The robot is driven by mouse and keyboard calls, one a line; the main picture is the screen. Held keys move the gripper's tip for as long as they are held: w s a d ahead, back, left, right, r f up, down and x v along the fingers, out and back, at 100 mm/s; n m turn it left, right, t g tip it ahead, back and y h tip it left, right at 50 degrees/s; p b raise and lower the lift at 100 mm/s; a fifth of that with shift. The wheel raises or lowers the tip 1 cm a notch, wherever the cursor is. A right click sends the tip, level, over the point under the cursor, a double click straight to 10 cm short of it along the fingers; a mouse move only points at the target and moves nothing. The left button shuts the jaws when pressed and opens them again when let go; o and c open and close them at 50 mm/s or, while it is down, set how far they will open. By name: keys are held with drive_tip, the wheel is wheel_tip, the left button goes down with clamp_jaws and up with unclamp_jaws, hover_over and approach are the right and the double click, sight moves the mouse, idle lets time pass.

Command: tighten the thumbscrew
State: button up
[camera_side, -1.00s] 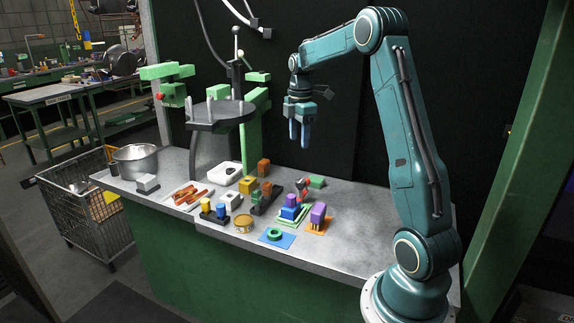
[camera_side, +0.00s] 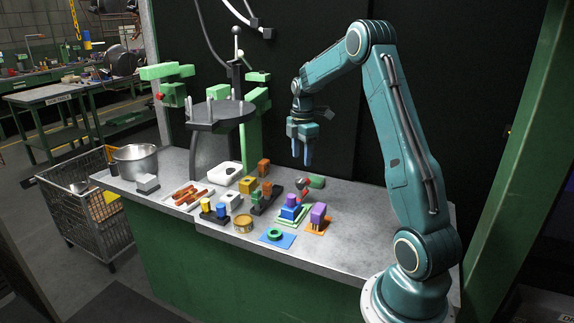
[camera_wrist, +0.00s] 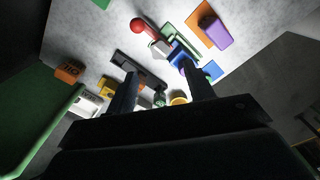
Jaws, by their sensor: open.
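I cannot tell for certain which part is the thumbscrew. A small red knob (camera_side: 303,181) stands at the back of a blue block (camera_side: 291,212) with a purple top, on a green-edged plate.
A purple block (camera_side: 317,211) on an orange plate is to the right, and a green ring (camera_side: 275,233) on a blue plate is in front. Yellow, orange and grey blocks crowd the left. A round dark stand (camera_side: 222,116) rises behind them. The counter's right side is clear.

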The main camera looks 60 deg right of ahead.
sight(301, 181)
wheel_tip(301, 181, down, 8)
drive_tip(key=shift+f, duration=0.25)
idle(0.4)
drive_tip(key=c, duration=1)
